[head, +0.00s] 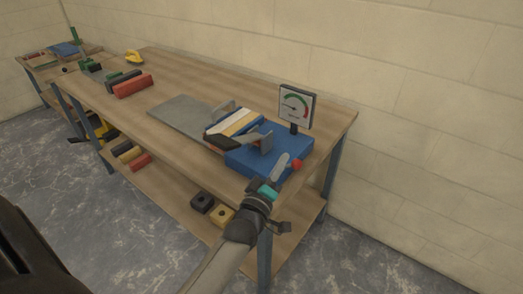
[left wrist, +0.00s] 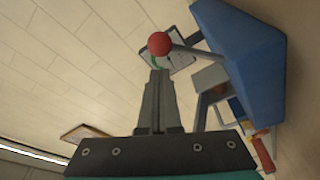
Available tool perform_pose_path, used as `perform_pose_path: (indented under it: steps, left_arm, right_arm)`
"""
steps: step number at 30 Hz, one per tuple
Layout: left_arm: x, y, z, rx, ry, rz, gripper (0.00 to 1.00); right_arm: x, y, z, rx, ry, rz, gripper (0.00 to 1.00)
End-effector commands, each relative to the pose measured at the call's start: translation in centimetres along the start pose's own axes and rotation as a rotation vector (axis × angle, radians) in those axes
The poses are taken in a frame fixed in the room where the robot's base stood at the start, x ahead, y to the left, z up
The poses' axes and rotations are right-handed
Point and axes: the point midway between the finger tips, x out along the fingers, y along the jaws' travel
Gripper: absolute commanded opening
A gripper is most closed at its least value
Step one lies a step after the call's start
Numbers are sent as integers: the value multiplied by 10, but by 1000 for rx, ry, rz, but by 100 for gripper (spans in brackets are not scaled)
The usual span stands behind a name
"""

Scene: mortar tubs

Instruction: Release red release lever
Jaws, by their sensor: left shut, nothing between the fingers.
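The red release lever shows as a red ball knob (head: 296,163) at the front right corner of the blue base (head: 244,161). In the left wrist view the red knob (left wrist: 159,43) sits on a thin grey rod that runs to the blue base (left wrist: 248,60). My left gripper (head: 284,157) is beside the knob at the bench's front edge. In the left wrist view its fingers (left wrist: 160,73) are together, empty, with the tips just below the knob in the picture. I cannot tell whether they touch it. My right gripper is out of view.
A dial gauge (head: 296,106) stands behind the blue base. A clamp with a striped block (head: 236,122) and a grey plate (head: 182,115) lie to the left on the wooden bench (head: 180,72). Red bars (head: 132,87) lie farther left. Blocks sit on the lower shelf.

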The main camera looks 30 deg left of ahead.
Motion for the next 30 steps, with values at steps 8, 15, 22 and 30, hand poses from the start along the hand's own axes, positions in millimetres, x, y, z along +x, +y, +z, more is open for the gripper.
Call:
perform_pose_path:
  steps: [8, 15, 22, 30]
  left_arm:
    - [-2, -1, 10, 127, 0, 28, 0]
    - [-3, -1, 13, 168, 1, 38, 0]
    - [-3, -1, 14, 172, 1, 39, 0]
    - [-3, 0, 13, 171, 1, 38, 0]
  right_arm:
    - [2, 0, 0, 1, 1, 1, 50]
    - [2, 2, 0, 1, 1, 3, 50]
    - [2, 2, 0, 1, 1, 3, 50]
    - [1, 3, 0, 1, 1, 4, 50]
